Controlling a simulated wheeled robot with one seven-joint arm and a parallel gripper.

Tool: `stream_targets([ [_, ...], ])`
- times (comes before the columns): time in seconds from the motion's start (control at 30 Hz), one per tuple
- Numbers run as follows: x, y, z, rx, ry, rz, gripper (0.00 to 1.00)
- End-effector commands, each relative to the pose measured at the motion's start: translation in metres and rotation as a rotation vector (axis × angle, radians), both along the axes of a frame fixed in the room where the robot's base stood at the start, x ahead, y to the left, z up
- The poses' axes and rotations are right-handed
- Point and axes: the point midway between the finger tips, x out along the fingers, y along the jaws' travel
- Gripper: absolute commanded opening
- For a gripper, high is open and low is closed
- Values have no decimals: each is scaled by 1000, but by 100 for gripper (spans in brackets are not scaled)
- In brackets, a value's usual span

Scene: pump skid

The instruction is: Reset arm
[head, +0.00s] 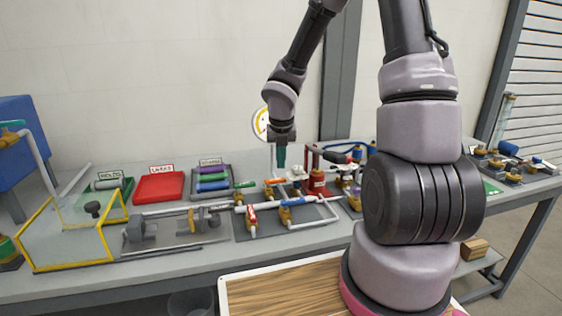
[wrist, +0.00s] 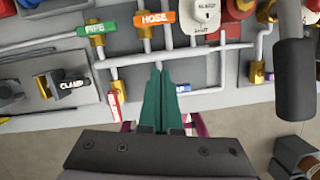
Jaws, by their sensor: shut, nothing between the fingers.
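My arm reaches up and over the bench, with its wrist bent downward. My gripper (head: 281,158) points down above the pipe and valve panel (head: 252,230). Its teal fingers are together and empty; they also show in the wrist view (wrist: 160,95), closed to a narrow tip over the panel's white pipes. In the wrist view, a green PIPE handle (wrist: 96,28) and an orange HOSE handle (wrist: 154,18) lie beyond the fingertips. I cannot tell the exact height of the fingers above the pipes.
A red tray (head: 160,187), a green tray (head: 108,205) and a dark tray (head: 213,180) stand at the back left. A yellow-framed clear guard (head: 70,243) is at the front left. A dark cylinder (wrist: 296,80) stands right of the fingers. Bare bench lies along the front.

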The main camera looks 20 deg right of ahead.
Motion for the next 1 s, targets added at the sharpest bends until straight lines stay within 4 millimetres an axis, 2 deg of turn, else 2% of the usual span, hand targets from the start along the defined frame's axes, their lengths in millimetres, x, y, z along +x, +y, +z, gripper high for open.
stream_targets([
  [0.33,-1,-1,2,0,-1,-10,0],
  [0.47,-4,-10,20,6,-29,-159,0],
  [0.57,-12,-24,51,37,-83,-425,0],
  [0.77,-48,-49,126,221,-227,-1137,0],
  [1.0,-107,-56,200,626,-298,-1966,0],
])
